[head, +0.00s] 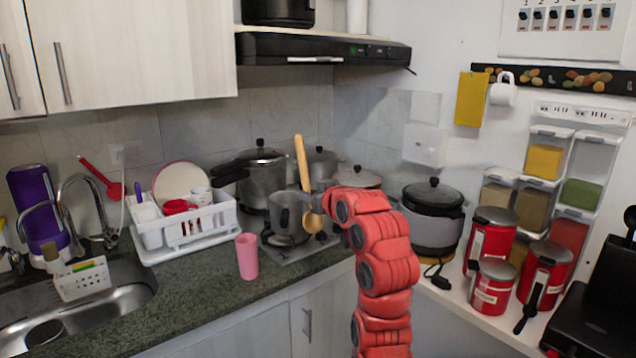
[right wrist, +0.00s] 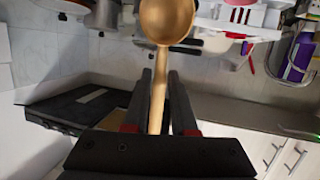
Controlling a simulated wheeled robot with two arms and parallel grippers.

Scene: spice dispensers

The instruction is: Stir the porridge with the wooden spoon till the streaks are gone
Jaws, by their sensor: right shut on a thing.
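The wooden spoon (head: 299,155) is held upright in the head view, handle end up and bowl down. My right gripper (head: 318,194) is shut on its handle. In the right wrist view, the handle (right wrist: 157,95) runs between the two fingers and the round bowl fills the top middle. A grey metal pot (head: 285,213) stands on the stove just left of the gripper. The spoon's bowl shows outside the pot, by its right side; its exact distance is unclear. The porridge and any streaks cannot be seen. My left gripper is not in view.
A pink cup (head: 247,256) stands on the counter left of the stove (head: 296,252). A white dish rack (head: 190,228) is farther left, beside the sink. A pressure cooker (head: 258,178) and other pots stand behind. A rice cooker (head: 433,216) is right of my arm.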

